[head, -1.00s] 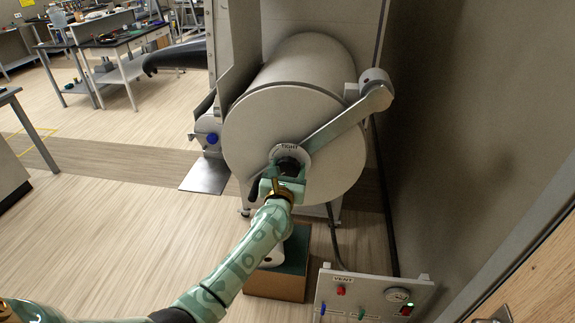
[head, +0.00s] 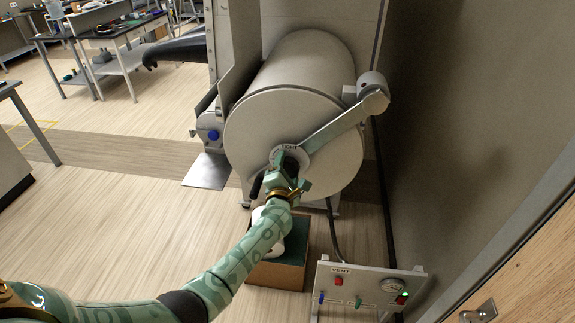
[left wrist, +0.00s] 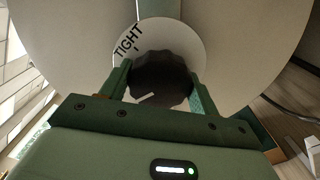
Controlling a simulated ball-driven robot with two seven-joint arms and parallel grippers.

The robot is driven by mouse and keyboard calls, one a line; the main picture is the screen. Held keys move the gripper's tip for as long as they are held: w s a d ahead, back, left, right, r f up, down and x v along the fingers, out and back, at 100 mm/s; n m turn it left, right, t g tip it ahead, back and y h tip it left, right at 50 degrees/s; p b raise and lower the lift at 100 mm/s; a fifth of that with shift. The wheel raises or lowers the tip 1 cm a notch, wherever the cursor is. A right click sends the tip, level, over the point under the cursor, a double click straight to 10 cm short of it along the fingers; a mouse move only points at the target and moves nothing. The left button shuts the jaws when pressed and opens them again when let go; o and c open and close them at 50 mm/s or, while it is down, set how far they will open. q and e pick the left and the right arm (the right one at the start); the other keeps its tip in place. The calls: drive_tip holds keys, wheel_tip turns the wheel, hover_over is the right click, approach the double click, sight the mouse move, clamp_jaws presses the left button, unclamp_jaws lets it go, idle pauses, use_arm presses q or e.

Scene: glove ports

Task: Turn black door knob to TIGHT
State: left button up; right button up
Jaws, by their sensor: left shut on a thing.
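The black door knob (left wrist: 163,76) sits on a white round dial plate (left wrist: 187,42) at the middle of the round grey door (head: 250,125). In the left wrist view the word TIGHT is on the plate, up and left of the knob, with a small tick beneath it. A short white line on the knob shows at its lower left, apart from that tick. My left gripper (head: 287,174) is shut on the knob, one finger on each side. In the head view the gripper hides most of the knob. My right gripper is not in view.
A grey bar (head: 345,125) crosses the door to a hinge at upper right. A panel (head: 370,282) with a gauge and small controls stands at lower right. A green-topped box (head: 283,270) is below the door. A grey shelf (head: 208,171) juts out at left.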

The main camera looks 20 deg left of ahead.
use_arm(q)
drive_tip(key=m+p, duration=0.1)
drive_tip(key=m, duration=0.2)
drive_tip(key=shift+m, duration=0.4)
drive_tip(key=m+p, duration=0.1)
drive_tip(key=m, duration=0.2)
drive_tip(key=shift+m, duration=0.3)
drive_tip(key=m+p, duration=0.1)
drive_tip(key=m, duration=0.3)
drive_tip(key=shift+f, duration=0.1)
drive_tip(key=shift+m+p, duration=0.55)
drive_tip(key=shift+m, duration=1.35)
drive_tip(key=o, duration=1)
drive_tip(key=shift+s, duration=0.1)
